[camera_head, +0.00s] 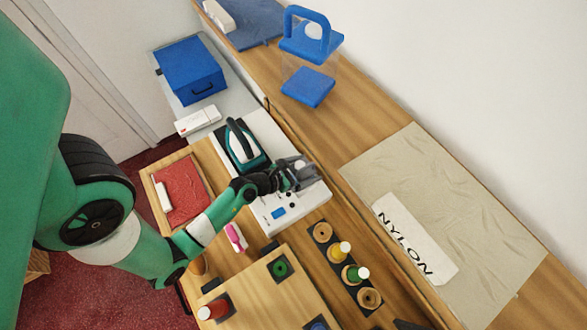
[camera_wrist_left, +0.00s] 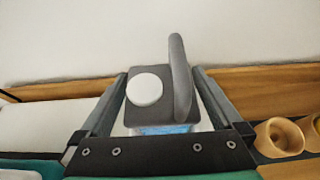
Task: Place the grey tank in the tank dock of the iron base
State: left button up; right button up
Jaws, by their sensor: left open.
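The grey tank (camera_wrist_left: 182,92) has a white round cap, a raised grey handle and a clear bluish lower part. It stands between the fingers of my left gripper (camera_wrist_left: 160,100), which is open with gaps on both sides. In the head view, my left gripper (camera_head: 300,177) is over the right end of the white iron base (camera_head: 270,214), and the tank is mostly hidden by it. The teal iron (camera_head: 243,147) rests on the base's left part. The dock and the tank's underside are hidden, so I cannot tell whether the tank is fully seated. My right gripper is not in view.
A rack with several thread spools (camera_head: 339,250) stands right of the base. A red cloth (camera_head: 183,190) lies to the left. A blue-lidded clear container (camera_head: 308,87) and a NYLON-labelled cloth (camera_head: 414,236) are on the back shelf. A wooden board (camera_head: 262,300) is in front.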

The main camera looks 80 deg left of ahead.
pick_arm(q)
jog(key=v, duration=0.9)
jog(key=shift+s, duration=0.35)
jog(key=shift+s+d+r, duration=0.25)
jog(key=shift+s+r, duration=0.05)
jog(key=shift+s, duration=0.05)
